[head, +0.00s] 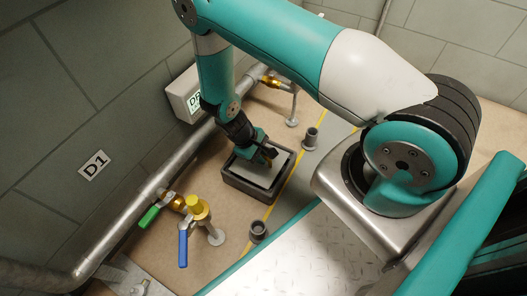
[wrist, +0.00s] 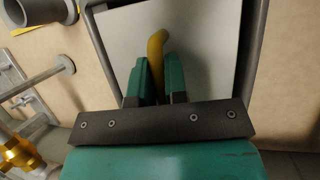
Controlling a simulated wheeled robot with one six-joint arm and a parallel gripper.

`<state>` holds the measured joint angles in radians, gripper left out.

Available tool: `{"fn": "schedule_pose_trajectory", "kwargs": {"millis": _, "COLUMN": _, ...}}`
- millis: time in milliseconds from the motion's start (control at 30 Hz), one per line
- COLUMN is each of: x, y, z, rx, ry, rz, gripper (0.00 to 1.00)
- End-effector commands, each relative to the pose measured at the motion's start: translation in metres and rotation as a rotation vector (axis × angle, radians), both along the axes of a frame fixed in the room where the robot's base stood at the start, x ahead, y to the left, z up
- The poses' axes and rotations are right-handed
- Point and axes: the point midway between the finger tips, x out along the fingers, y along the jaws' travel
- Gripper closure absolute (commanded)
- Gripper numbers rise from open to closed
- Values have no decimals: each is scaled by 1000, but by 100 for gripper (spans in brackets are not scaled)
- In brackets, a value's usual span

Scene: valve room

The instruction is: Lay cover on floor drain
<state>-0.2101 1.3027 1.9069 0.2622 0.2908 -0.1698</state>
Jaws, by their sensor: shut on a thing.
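The cover is a light grey flat plate (head: 256,173) with a curved yellow handle. In the wrist view the plate (wrist: 205,50) lies ahead of my gripper, and the handle (wrist: 157,45) stands between the fingers. My gripper (head: 268,155) is shut on this handle; its green fingers also show in the wrist view (wrist: 158,82). The floor drain has a raised dark grey rim (head: 240,190) around the plate's outline. The plate appears within the rim, but I cannot tell whether it rests there or hangs slightly above. My gripper hides part of the plate.
A pipe (head: 165,172) runs along the wall at left. Valves with a green handle (head: 149,217) and a blue handle (head: 183,248) stand nearby. Short grey pipe stubs (head: 310,138) and (head: 258,231) rise beside the drain. A yellow line (head: 290,185) crosses the floor.

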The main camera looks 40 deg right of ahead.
Motion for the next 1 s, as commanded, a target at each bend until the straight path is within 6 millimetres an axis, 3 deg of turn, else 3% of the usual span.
{"fn": "schedule_pose_trajectory", "kwargs": {"millis": 267, "x": 0, "y": 0, "z": -1, "rx": 0, "ry": -1, "rz": 0, "gripper": 100}}
{"fn": "schedule_pose_trajectory", "kwargs": {"millis": 300, "x": 0, "y": 0, "z": -1, "rx": 0, "ry": -1, "rz": 0, "gripper": 80}}
{"fn": "schedule_pose_trajectory", "kwargs": {"millis": 400, "x": 0, "y": 0, "z": -1, "rx": 0, "ry": 0, "rz": 0, "gripper": 57}}
{"fn": "schedule_pose_trajectory", "kwargs": {"millis": 600, "x": 0, "y": 0, "z": -1, "rx": 0, "ry": 0, "rz": 0, "gripper": 57}}
{"fn": "schedule_pose_trajectory", "kwargs": {"millis": 700, "x": 0, "y": 0, "z": -1, "rx": 1, "ry": 0, "rz": 0, "gripper": 34}}
{"fn": "schedule_pose_trajectory", "kwargs": {"millis": 733, "x": 0, "y": 0, "z": -1, "rx": 1, "ry": 0, "rz": 0, "gripper": 31}}
{"fn": "schedule_pose_trajectory", "kwargs": {"millis": 1000, "x": 0, "y": 1, "z": 0, "rx": 0, "ry": 0, "rz": 1, "gripper": 31}}
